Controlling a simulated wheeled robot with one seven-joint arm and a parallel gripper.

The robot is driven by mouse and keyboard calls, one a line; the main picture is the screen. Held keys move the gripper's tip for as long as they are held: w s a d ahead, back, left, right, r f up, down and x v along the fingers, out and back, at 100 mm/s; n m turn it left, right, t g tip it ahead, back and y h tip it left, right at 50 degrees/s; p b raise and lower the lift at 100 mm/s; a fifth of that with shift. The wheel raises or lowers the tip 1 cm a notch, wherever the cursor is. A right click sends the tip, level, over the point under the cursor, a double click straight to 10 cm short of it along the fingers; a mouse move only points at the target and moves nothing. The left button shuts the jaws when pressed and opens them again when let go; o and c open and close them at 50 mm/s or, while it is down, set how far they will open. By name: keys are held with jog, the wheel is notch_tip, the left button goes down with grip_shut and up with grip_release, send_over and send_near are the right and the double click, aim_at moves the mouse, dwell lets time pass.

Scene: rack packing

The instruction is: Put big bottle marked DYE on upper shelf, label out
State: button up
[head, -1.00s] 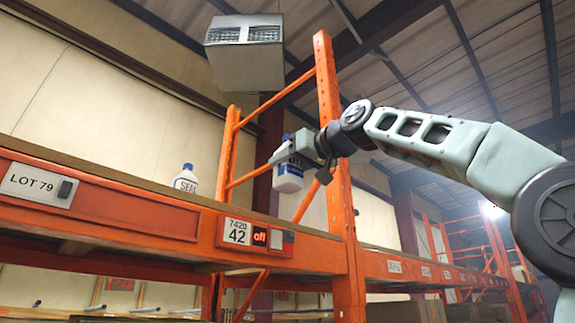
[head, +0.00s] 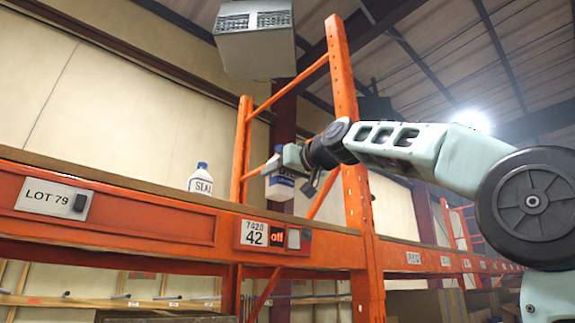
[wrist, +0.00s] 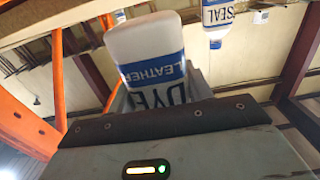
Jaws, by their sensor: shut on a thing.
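The big DYE bottle (head: 280,187) is white with a blue band. My gripper (head: 274,166) is shut on it, near its top, and holds it upright or nearly so. In the head view its base shows slightly above the front edge of the upper shelf (head: 110,180); I cannot tell whether it touches. In the wrist view the bottle (wrist: 150,50) shows "DYE" and "LEATHER" on the side towards that camera, upside down in the picture. The fingertips are partly hidden behind the bottle there.
A white SEAL bottle (head: 201,180) stands on the upper shelf to the left, with free shelf between. An orange upright (head: 345,120) rises close to the right of the held bottle. A grey heater box (head: 255,40) hangs above. The beam carries a lit "off" display (head: 277,237).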

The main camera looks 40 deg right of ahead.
jog(key=shift+w+r, duration=0.15)
jog(key=shift+w, duration=0.35)
jog(key=shift+w+a+f, duration=0.1)
jog(key=shift+w+f, duration=0.15)
jog(key=shift+w, duration=0.75)
jog(key=shift+w+d+f, duration=0.1)
jog(key=shift+w+f, duration=0.15)
jog(key=shift+w, duration=0.8)
jog(key=shift+w+a+f, duration=0.1)
jog(key=shift+w+f, duration=0.15)
jog(key=shift+w, duration=0.75)
jog(key=shift+f+b, duration=0.4)
jog(key=shift+f, duration=0.15)
jog(key=o, duration=1.2)
jog(key=s+b, duration=0.9)
jog(key=s, duration=0.8)
jog(key=shift+s+d, duration=0.25)
jog(key=shift+d, duration=0.05)
